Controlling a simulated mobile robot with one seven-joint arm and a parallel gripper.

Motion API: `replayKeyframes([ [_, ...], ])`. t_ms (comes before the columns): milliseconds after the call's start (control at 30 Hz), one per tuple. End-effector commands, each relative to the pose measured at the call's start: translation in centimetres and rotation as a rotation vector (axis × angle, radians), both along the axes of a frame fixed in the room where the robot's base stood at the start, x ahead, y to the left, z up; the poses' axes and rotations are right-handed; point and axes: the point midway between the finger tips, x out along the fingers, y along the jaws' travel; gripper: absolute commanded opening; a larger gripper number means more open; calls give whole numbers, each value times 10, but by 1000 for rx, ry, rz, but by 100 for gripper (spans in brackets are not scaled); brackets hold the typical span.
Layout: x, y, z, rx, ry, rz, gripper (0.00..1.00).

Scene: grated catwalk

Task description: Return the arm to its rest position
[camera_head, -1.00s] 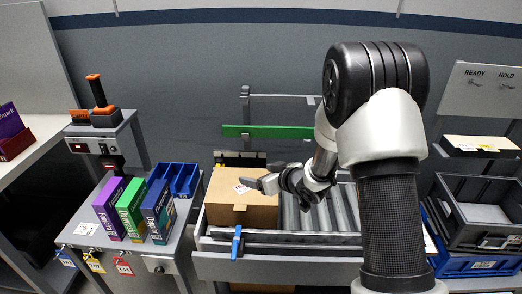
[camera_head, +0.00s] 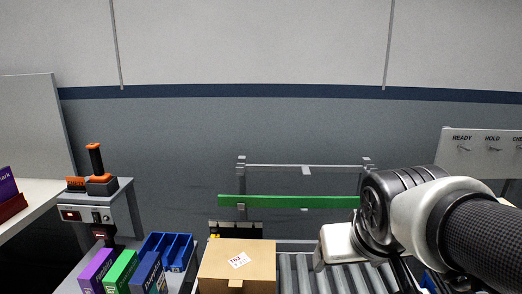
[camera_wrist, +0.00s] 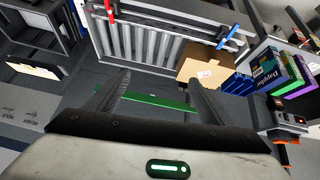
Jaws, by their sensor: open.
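My arm (camera_head: 400,205) reaches in from the lower right of the head view, bent, over the right part of the roller conveyor (camera_head: 345,276). My gripper (camera_wrist: 160,76) shows in the wrist view with its two dark fingers spread and nothing between them. A green bar (camera_wrist: 158,102) shows in the background behind the fingers. The fingers cannot be made out in the head view. The cardboard box (camera_head: 237,266) sits closed at the left end of the conveyor, apart from my gripper.
Purple, green and blue boxes (camera_head: 121,272) stand left of the cardboard box, beside a blue bin (camera_head: 167,249). A grey control stand (camera_head: 100,212) with an orange-topped handle is further left. A READY/HOLD panel (camera_head: 480,152) is at the right. The wall area above is clear.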

Motion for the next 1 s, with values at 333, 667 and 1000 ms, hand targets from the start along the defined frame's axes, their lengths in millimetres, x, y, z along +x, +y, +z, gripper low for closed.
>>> replayKeyframes([
  [333, -77, 16, 27, 77, 103, -4, 75],
  [667, -76, 15, 109, 76, 101, -5, 75],
  [1000, -76, 15, 168, 75, 101, -5, 75],
])
